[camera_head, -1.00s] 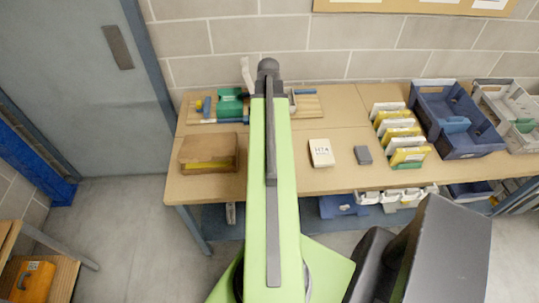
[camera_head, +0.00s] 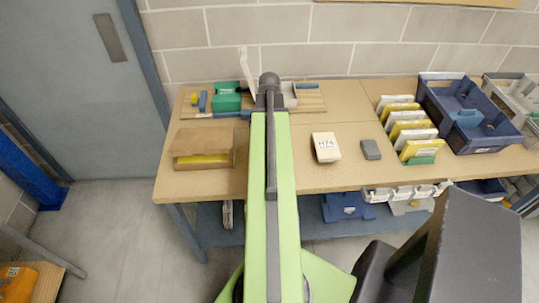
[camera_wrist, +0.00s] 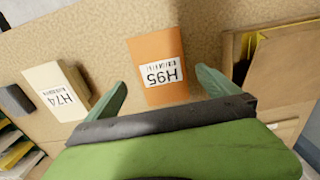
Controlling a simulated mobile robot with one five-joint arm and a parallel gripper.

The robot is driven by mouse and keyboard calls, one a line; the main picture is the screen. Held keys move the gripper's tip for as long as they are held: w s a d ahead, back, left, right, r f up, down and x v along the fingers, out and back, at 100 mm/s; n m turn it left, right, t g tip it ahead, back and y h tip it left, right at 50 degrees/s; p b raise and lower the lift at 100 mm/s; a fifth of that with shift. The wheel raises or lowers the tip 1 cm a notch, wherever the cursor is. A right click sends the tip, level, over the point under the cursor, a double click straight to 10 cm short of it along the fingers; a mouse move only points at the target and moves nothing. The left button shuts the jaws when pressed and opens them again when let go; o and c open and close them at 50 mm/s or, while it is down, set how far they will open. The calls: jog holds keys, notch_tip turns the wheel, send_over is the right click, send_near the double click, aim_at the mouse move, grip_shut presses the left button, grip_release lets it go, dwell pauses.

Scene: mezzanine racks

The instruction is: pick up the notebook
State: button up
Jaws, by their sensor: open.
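An orange flat block-like item with a white label reading H95 (camera_wrist: 157,68) lies on the bench in the wrist view. A cream item labelled H74 (camera_wrist: 58,92) lies to its left; it also shows in the head view (camera_head: 326,147). Neither can be told for certain to be the notebook. My gripper (camera_wrist: 161,80) is open and empty, its two green fingers apart on either side of the orange item's lower part in the picture. I cannot tell its height above the bench. In the head view my arm hides the gripper and the orange item.
A brown open box (camera_head: 203,147) with something yellow inside stands left of my arm. A small grey item (camera_head: 371,149) lies right of the cream one. Upright yellow and white files (camera_head: 408,128) and a blue crate (camera_head: 487,142) stand farther right. The wall is close behind the bench.

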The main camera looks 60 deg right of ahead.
jog(key=f+b, duration=0.5)
jog(key=shift+w+d+f, duration=0.15)
jog(key=shift+w+d, duration=0.05)
jog(key=shift+w, duration=0.1)
jog(key=c, duration=1.4)
